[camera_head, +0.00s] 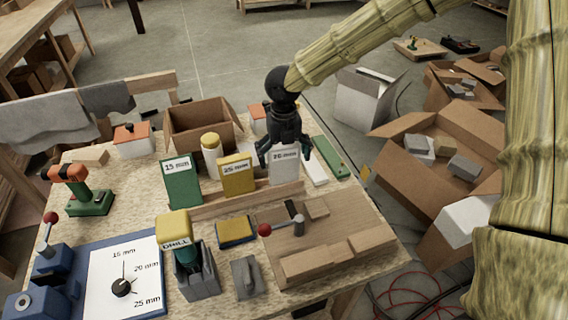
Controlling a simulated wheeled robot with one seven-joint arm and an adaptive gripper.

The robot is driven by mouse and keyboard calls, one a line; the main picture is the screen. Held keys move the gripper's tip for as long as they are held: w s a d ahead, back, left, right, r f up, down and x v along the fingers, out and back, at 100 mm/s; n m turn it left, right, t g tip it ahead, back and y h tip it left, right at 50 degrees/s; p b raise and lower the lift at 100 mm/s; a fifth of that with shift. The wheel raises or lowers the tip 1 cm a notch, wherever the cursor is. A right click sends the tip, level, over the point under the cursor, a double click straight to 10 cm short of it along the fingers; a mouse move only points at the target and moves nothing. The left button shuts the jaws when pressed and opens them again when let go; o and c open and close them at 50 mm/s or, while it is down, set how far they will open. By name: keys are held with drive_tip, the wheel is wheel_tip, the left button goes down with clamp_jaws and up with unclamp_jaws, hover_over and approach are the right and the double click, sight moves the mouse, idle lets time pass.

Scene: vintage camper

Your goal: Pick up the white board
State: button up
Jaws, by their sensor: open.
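The white board (285,170), with a label that seems to read 20 mm, stands upright in a wooden rack (247,200) on the workbench. It is the rightmost in a row with a green board (182,185) marked 15 mm and a yellow board (236,178) marked 25 mm. My gripper (284,150) points down at the white board's top, its fingers spread to either side. The fingers hide part of the top edge. I cannot tell whether they touch it.
A white strip (314,171) and a green strip (329,157) lie just right of the white board. A wooden jig (335,235) with a red-knobbed lever is in front. Boxes fill the floor at right.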

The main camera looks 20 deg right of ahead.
drive_tip(key=shift+w+f, duration=0.15)
drive_tip(key=shift+f, duration=0.35)
drive_tip(key=shift+s+d+r, duration=0.1)
drive_tip(key=shift+s+r, duration=0.05)
drive_tip(key=shift+s, duration=0.05)
drive_tip(key=shift+w, duration=0.1)
drive_tip(key=c, duration=1)
drive_tip(key=shift+o, duration=0.2)
